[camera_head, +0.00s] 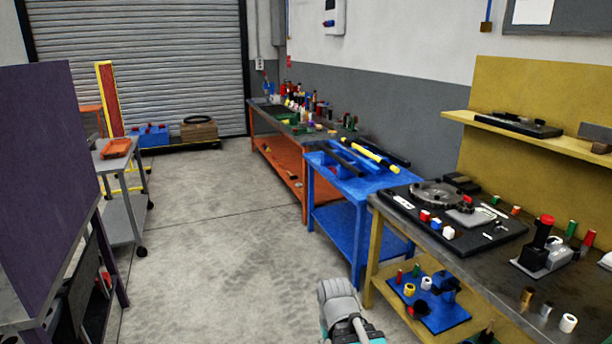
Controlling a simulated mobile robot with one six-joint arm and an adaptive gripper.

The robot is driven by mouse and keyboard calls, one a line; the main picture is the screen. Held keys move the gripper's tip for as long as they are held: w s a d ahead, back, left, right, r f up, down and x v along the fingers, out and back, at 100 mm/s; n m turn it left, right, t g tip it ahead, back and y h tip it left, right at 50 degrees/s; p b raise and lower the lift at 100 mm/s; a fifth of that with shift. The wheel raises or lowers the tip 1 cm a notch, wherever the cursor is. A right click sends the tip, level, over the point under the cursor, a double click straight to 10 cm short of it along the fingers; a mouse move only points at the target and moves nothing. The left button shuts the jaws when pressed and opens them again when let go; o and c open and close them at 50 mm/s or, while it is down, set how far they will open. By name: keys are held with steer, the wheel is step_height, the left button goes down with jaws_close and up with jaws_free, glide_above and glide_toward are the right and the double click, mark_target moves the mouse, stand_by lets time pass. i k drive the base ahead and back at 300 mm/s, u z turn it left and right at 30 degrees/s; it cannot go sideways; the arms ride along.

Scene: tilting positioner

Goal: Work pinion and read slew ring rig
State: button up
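The slew ring rig is a black base plate (503,241) on the near bench at the right. A dark grey toothed ring (437,194) lies flat toward its back left. A light grey plate (471,217) is beside the ring, with a red part (467,200) at its upper edge. Small red, blue and white blocks stand along the front edge of the base plate. The pinion and any scale marks are too small to make out. Part of my own arm shows at the bottom centre, apart from the bench. My gripper's fingers do not show.
The rig's bench (392,214) also bears a red-topped device (544,246) and several small cylinders. A blue cart (361,183) and an orange bench (262,125) stand farther back. A purple panel (45,180) rises at left. The floor (215,240) between is clear.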

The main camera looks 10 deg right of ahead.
mark_target(465, 208)
steer(key=z, duration=0.3)
steer(key=i, duration=0.8)
steer(key=z, duration=0.7)
steer(key=i, duration=0.7)
steer(key=z, duration=0.35)
steer(key=k, duration=0.9)
steer(key=z, duration=0.15)
steer(key=i, duration=0.8)
